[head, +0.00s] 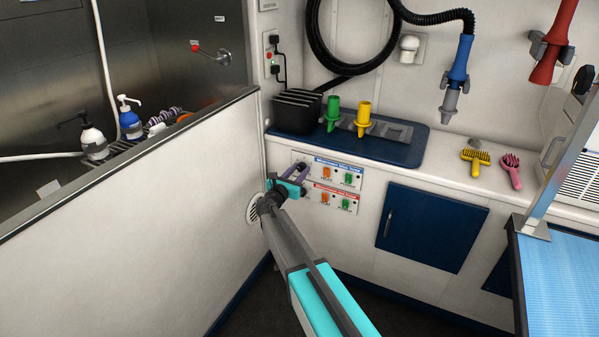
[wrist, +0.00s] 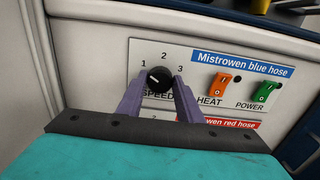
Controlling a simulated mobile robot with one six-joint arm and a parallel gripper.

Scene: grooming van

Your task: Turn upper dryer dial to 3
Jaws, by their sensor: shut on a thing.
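The upper dryer dial (wrist: 160,78) is a round black speed knob on the white panel with the blue "Mistrowen blue hose" label. The numbers 1, 2 and 3 run around its top. A white pointer mark sits on its upper-left side, toward the 1. My gripper (wrist: 160,86) is shut on the dial, with one purple finger on each side. In the head view, my gripper (head: 297,170) reaches the left end of the panel and hides the dial. The lower dial is hidden behind my gripper in the wrist view.
Right of the dial are an orange heat switch (wrist: 223,85) and a green power switch (wrist: 264,93). Below is the panel with the red hose label (wrist: 225,122). A white partition (head: 150,200) stands close on the left. A blue cabinet door (head: 430,227) is to the right.

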